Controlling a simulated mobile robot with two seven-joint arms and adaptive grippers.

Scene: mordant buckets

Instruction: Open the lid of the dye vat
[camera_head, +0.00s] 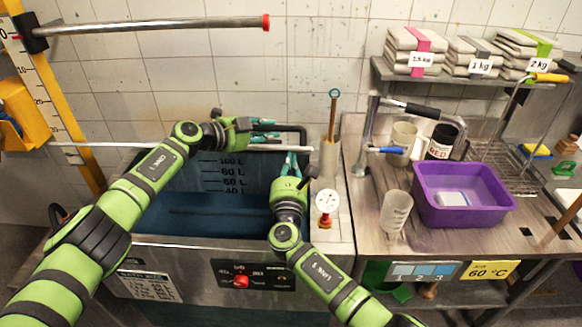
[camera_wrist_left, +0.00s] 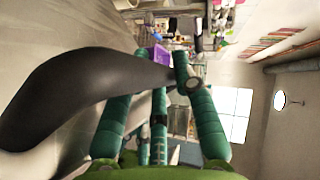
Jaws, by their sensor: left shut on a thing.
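The steel dye vat (camera_head: 190,256) stands at the lower middle of the head view. Its top is open: dark blue dye and litre marks on the inner wall show. My left gripper (camera_head: 262,133) is shut on the lid's black handle (camera_head: 296,128). In the left wrist view the curved handle (camera_wrist_left: 70,92) passes between the teal fingers (camera_wrist_left: 160,105). My right gripper (camera_head: 290,164) is over the vat's right part, below the left one; its finger gap is unclear.
The steel bench on the right holds a purple tub (camera_head: 462,207), beakers (camera_head: 396,211) and a tap (camera_head: 366,140). A red-tipped rail (camera_head: 150,26) crosses the upper left.

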